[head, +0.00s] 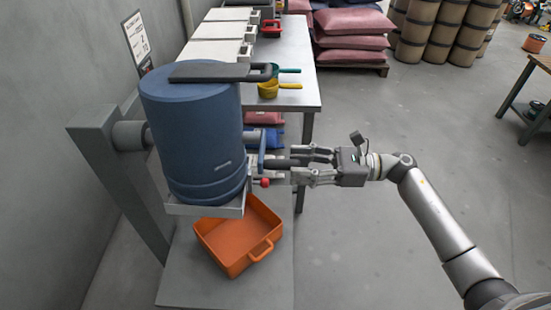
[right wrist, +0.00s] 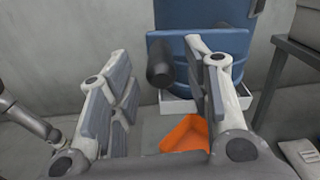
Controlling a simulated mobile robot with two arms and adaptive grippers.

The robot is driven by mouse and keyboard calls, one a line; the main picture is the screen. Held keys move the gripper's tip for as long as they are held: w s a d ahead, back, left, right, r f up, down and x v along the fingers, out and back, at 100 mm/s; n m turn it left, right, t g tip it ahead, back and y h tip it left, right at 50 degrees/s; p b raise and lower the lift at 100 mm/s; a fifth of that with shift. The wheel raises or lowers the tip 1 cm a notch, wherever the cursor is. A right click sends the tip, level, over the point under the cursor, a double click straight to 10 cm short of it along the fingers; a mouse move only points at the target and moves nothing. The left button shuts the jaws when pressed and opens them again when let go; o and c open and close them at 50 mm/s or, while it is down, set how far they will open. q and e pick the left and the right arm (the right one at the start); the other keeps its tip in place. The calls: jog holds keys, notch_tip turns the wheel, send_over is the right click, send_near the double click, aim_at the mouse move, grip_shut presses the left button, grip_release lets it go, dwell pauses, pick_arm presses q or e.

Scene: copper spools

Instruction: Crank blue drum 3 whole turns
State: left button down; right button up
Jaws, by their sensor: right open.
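The blue drum (head: 195,135) hangs upright on a grey stand at the left; it also shows in the right wrist view (right wrist: 205,62). A crank arm (head: 261,152) with a dark handle (head: 279,163) sticks out on its right side. In the right wrist view the dark handle (right wrist: 160,72) points toward me, in the gap between my fingers. My right gripper (head: 306,165) is open, its fingers level with the handle's outer end. I cannot tell whether they touch it. My left gripper is not in view.
An orange bin (head: 228,250) stands below the drum. A red knob (head: 264,183) sits by the drum's lower edge. A dark flat-handled piece (head: 212,72) lies across the drum's top. A table (head: 300,88) with scoops stands behind.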

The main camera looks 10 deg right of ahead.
aim_at(263, 164)
jog(key=p+x, duration=0.1)
jog(key=x, duration=0.4)
jog(key=shift+w+a, duration=0.15)
jog(key=shift+a, duration=0.2)
grip_shut()
